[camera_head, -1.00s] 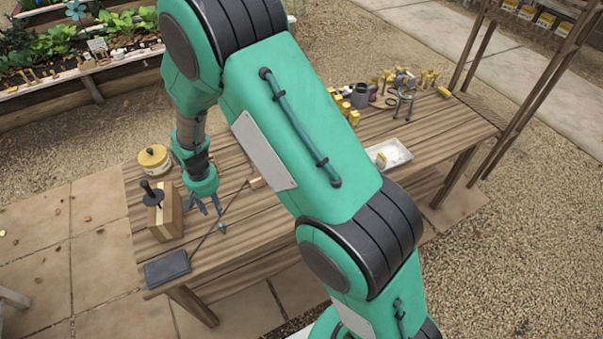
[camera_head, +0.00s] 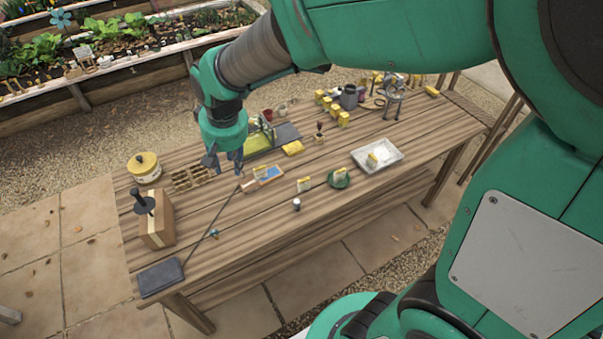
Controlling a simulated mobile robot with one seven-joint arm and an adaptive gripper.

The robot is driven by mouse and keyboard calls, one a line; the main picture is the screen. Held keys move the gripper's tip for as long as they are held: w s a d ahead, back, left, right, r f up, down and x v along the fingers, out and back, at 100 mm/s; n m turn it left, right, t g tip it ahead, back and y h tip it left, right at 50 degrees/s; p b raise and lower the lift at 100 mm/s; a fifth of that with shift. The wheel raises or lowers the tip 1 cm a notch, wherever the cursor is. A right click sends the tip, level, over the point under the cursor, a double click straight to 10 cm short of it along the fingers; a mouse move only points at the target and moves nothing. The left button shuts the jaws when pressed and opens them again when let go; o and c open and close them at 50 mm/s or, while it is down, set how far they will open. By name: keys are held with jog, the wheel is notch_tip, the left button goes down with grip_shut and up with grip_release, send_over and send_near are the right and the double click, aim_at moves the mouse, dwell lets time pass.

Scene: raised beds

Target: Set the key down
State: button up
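My gripper (camera_head: 224,166) hangs above the back left half of the wooden table (camera_head: 240,222), pointing down. Its fingers look spread apart, and I see nothing between them. I cannot make out a clear key shape. A small teal-blue item (camera_head: 215,233) lies on the boards close to a thin dark rod (camera_head: 203,243), in front of my gripper and apart from it. It is too small to tell whether it is the key.
A wooden block with a black handle (camera_head: 157,220) and a yellow-lidded tin (camera_head: 145,167) stand at the left. A dark flat case (camera_head: 160,278) lies at the front left corner. A white tray (camera_head: 397,160) sits at the right.

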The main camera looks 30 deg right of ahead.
jog(key=s+d+r+t, duration=0.1)
jog(key=s+d+r, duration=0.2)
jog(key=s, duration=0.4)
jog(key=s+d+r+t, duration=0.1)
jog(key=s+d+r, duration=0.2)
jog(key=s+r, duration=0.2)
jog(key=s+d+r, duration=0.2)
jog(key=s+r, duration=0.2)
jog(key=s, duration=0.6)
jog(key=shift+s+d+r+t+h, duration=0.3)
jog(key=shift+d+t, duration=0.1)
jog(key=shift+f, duration=0.15)
notch_tip(320, 180, down, 10)
jog(key=b, duration=1)
